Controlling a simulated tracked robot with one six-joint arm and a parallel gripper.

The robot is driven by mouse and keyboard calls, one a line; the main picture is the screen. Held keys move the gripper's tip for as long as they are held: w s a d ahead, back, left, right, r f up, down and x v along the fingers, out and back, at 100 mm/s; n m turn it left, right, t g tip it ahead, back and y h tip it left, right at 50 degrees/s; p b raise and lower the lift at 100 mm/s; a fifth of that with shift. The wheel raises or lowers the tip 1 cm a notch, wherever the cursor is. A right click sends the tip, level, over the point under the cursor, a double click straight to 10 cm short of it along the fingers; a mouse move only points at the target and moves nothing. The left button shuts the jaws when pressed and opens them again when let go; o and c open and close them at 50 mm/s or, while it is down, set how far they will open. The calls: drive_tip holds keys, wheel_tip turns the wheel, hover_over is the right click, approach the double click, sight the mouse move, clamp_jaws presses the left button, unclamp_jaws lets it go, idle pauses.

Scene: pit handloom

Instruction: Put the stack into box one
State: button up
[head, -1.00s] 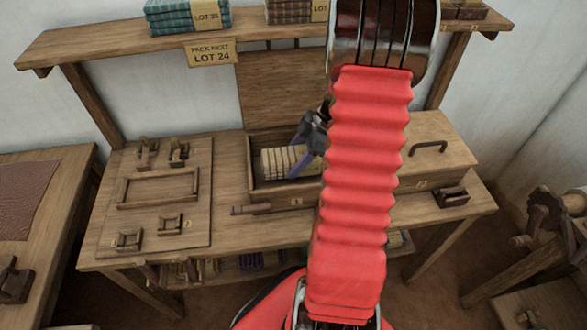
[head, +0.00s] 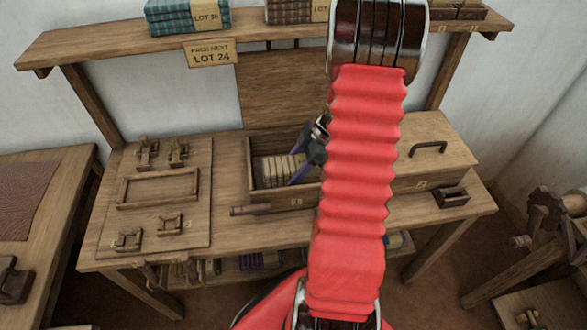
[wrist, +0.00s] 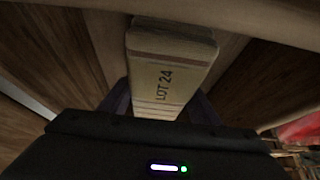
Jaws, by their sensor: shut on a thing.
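The stack (head: 277,171) is a cream, striped bundle inside the open wooden box one (head: 297,203), near its left end. In the wrist view the stack (wrist: 168,75) fills the middle and bears the text "LOT 24". My gripper (head: 300,174) reaches into the box with dark purple fingers and is shut on the stack. In the wrist view the fingers show at both sides of the stack. The box's raised lid stands behind it. My red arm hides the box's right part, and I cannot tell whether the stack touches the box floor.
A closed box with a dark handle (head: 428,149) stands at the right of the bench. A board with wooden frames and clamps (head: 158,191) lies at the left. A shelf above holds green (head: 187,17) and brown bundles (head: 296,11). A sign (head: 211,53) reads "LOT 24".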

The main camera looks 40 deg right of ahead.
drive_tip(key=o, duration=1.2)
drive_tip(key=shift+c, duration=0.2)
drive_tip(key=shift+r, duration=0.1)
drive_tip(key=v, duration=1.2)
